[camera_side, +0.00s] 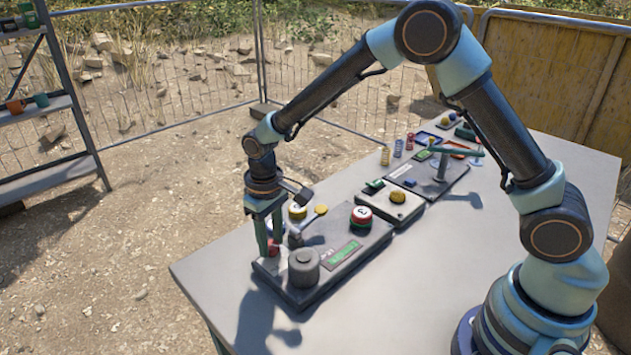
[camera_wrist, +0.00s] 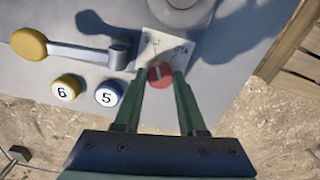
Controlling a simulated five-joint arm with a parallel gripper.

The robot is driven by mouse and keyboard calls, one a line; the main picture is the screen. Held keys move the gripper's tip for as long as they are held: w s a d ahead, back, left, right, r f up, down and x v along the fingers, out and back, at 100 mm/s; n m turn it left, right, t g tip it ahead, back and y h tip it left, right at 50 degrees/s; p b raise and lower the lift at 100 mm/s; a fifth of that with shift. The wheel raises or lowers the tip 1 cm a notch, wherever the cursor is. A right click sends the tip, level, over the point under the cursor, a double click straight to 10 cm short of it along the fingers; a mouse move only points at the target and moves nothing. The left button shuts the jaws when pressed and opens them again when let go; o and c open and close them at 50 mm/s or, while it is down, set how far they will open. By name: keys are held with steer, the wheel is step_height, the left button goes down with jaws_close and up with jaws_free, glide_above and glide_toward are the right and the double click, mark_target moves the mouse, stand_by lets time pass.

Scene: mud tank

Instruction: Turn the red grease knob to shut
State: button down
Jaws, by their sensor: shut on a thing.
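The red grease knob (camera_wrist: 160,75) sits on a pale marked plate (camera_wrist: 160,42) in the wrist view. A light line shows across the knob's top. My gripper (camera_wrist: 160,78) is shut on the knob, with one green finger on each side of it. In the side view the knob (camera_side: 273,248) is a small red spot at the panel's near left corner, and my gripper (camera_side: 268,246) reaches down onto it. The fingers partly hide the knob and the plate there. I cannot tell which plate mark stands for shut.
A lever with a yellow end (camera_wrist: 30,42) lies beside the knob, with round buttons marked 6 (camera_wrist: 66,88) and 5 (camera_wrist: 108,95). A grey cylinder (camera_side: 303,267) and a red-sided button (camera_side: 361,217) share the panel. The table's front (camera_side: 400,300) is clear.

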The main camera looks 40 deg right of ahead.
mark_target(271, 245)
steer(key=shift+n, duration=0.3)
steer(key=shift+c, duration=2.4)
jaws_free()
steer(key=shift+r, duration=0.1)
step_height(271, 245, up, 12)
